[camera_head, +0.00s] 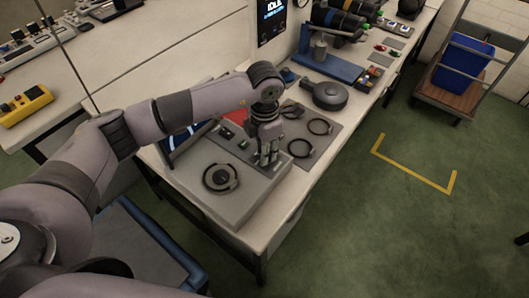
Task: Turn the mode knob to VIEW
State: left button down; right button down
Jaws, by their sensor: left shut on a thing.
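A grey console box (237,207) sits on the near end of the workbench. A round dark ring-shaped fitting (221,178) is on its top, left of my gripper. My left gripper (268,160) comes down from above onto the right part of the console top, its fingers pointing down. It is shut on a small part there, which I take for the mode knob; the fingers hide it almost fully. The knob's labels and pointer cannot be read. My right gripper is not in view.
A grey mat with dark rings (320,127) lies beyond the console, with a round black lidded part (330,95) behind it. A dark screen (185,137) stands at the console's back left, close under my arm. A blue bin (467,63) sits on a cart at right.

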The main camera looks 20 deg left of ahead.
pick_arm(q)
jog(key=shift+n+b, duration=0.35)
jog(key=shift+n, duration=0.65)
jog(key=c, duration=1.3)
grip_release()
jog(key=shift+r, duration=0.1)
notch_tip(320, 180, up, 12)
jog(key=shift+f, duration=0.1)
